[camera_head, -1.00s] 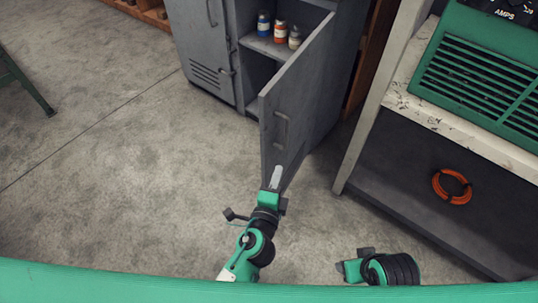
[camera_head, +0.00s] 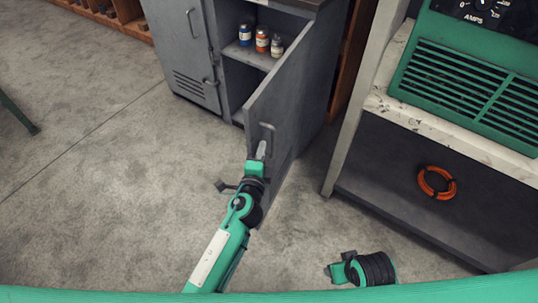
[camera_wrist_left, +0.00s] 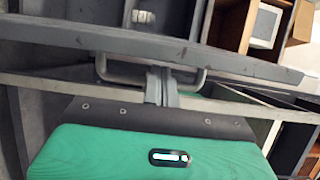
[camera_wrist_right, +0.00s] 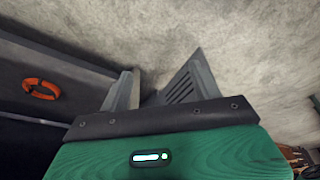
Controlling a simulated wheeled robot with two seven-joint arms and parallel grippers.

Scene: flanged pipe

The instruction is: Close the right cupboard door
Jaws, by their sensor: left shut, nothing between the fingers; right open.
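The right cupboard door (camera_head: 292,108) stands open, swung out toward me from the grey cupboard. My right gripper is open and empty in the right wrist view (camera_wrist_right: 152,90), away from the door.
The left cupboard door (camera_head: 181,45) is shut. Several small bottles (camera_head: 262,40) stand on the shelf inside. To the right is a bench (camera_head: 375,103) with a green machine (camera_head: 470,75) and an orange cable coil (camera_head: 437,182). The floor left of the door is clear.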

